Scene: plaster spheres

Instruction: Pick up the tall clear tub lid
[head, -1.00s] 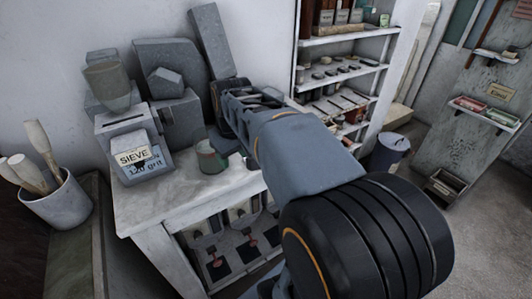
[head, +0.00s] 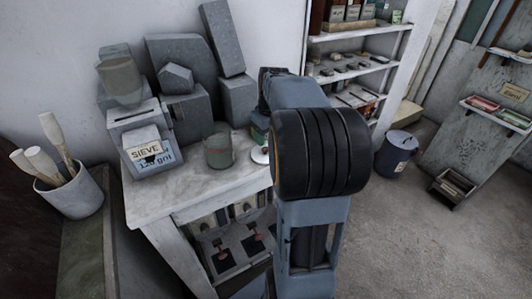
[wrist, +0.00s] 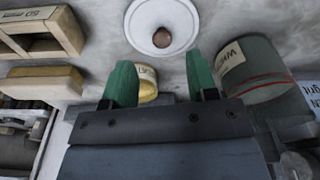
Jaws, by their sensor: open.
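A round white lid with a brown knob (wrist: 163,37) lies on the pale worktop in the wrist view, just beyond my fingertips. In the head view this white lid (head: 260,155) shows beside the clear tub, partly hidden by my arm. The tall clear tub (head: 219,151) stands upright on the worktop. A clear tub with a label and a red line (wrist: 255,70) stands right of my fingers in the wrist view. My gripper (wrist: 160,62) is open and empty, its two green fingers apart.
A yellow-rimmed container (wrist: 147,82) shows between my fingers, and wooden box-like pieces (wrist: 40,33) are at left in the wrist view. In the head view, the sieve box (head: 147,147) and grey blocks crowd the worktop's back (head: 150,200). A shelf (head: 355,65) stands behind my arm.

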